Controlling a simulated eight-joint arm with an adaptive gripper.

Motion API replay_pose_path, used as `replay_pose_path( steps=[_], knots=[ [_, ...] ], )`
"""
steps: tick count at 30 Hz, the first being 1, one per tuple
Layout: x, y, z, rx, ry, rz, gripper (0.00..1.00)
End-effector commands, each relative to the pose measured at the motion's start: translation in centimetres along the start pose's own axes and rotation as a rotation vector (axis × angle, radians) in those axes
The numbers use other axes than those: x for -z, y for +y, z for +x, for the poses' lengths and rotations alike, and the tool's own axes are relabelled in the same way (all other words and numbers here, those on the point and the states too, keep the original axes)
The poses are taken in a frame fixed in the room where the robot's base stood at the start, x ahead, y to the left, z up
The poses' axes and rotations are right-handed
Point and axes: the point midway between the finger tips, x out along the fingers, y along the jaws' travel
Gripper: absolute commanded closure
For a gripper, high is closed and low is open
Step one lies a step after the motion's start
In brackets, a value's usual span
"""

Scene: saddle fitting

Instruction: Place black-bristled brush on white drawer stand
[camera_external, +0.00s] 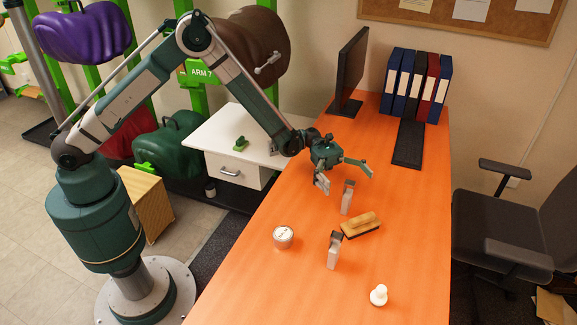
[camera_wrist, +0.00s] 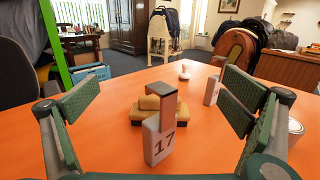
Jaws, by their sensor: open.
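The brush (camera_external: 360,222) lies on the orange desk, tan wooden body up, with a dark bristle edge showing beneath. In the wrist view the brush (camera_wrist: 140,112) is partly hidden behind a grey block marked 17 (camera_wrist: 158,142). My gripper (camera_external: 346,178) is open and empty above the desk, on the far side of that block from the brush. Its spread fingers (camera_wrist: 163,100) frame the block and brush without touching them. The white drawer stand (camera_external: 215,133) is left of the desk, beyond my forearm. A small green object (camera_external: 240,143) sits on its top.
The numbered block (camera_external: 347,200) stands upright between my gripper and the brush. Another upright block (camera_external: 334,252), a round tin (camera_external: 283,238) and a small white knob-shaped item (camera_external: 378,295) stand nearer the camera. A monitor (camera_external: 352,70), keyboard (camera_external: 408,143) and binders (camera_external: 415,85) occupy the far end.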

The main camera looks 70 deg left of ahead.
Motion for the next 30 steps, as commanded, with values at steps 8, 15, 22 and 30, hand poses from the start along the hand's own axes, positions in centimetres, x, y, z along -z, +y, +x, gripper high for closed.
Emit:
replay_pose_path(
  steps=[8, 15, 22, 30],
  knots=[
    [0.4, -0.1, 0.0, 0.007, 0.004, 0.005, 0.0],
    [0.7, -0.1, 0.0, 0.006, 0.004, 0.005, 0.0],
    [2.9, -0.1, 0.0, 0.006, 0.004, 0.005, 0.0],
    [7.0, -0.1, 0.0, 0.006, 0.004, 0.004, 0.0]
  ],
)
